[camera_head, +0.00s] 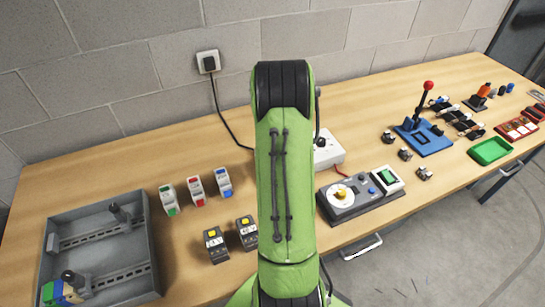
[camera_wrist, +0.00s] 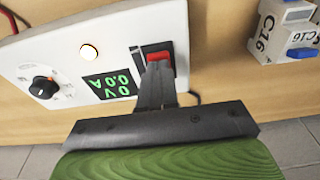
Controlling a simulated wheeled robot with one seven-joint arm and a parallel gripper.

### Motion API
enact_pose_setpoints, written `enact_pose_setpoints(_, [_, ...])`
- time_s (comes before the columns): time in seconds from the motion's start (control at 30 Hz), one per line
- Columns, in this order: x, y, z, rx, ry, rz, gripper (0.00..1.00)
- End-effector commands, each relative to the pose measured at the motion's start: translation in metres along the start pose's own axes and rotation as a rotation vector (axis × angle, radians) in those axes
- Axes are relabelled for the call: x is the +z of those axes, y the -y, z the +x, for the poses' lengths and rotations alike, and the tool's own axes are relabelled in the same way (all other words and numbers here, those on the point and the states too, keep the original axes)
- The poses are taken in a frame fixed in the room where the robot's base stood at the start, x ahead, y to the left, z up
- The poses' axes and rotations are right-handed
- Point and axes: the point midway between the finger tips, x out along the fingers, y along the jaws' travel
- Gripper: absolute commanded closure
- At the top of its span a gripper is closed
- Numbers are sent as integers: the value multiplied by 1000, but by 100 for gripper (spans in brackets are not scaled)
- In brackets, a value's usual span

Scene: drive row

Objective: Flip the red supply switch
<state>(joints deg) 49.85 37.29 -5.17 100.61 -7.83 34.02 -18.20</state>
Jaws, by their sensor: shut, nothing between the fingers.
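The red supply switch (camera_wrist: 159,58) is a red rocker in a black frame on a white supply panel (camera_wrist: 60,53) in the wrist view. My gripper (camera_wrist: 155,68) is shut and empty, with its fingertips right at the switch and covering part of it. I cannot tell whether they touch. The panel's green display (camera_wrist: 108,86) reads 0.0 V and 0.0 A, upside down in this view. In the head view my green arm hides the gripper and the switch, and part of a white box (camera_head: 327,150) shows beside the arm.
A black knob (camera_wrist: 44,87) sits on the panel. In the head view, a grey enclosure (camera_head: 148,247), red breaker (camera_head: 196,189) and blue lever stand (camera_head: 425,137) share the wooden table.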

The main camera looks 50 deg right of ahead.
Motion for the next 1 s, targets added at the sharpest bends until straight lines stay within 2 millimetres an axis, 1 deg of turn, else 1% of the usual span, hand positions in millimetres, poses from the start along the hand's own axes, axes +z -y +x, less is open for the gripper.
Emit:
enact_pose_setpoints(0.2, [1,0,4,0,0,0,100])
enact_pose_setpoints(0.33, [0,0,0,0,0,0,100])
enact_pose_setpoints(1.0, [-10,0,-63,0,-1,0,100])
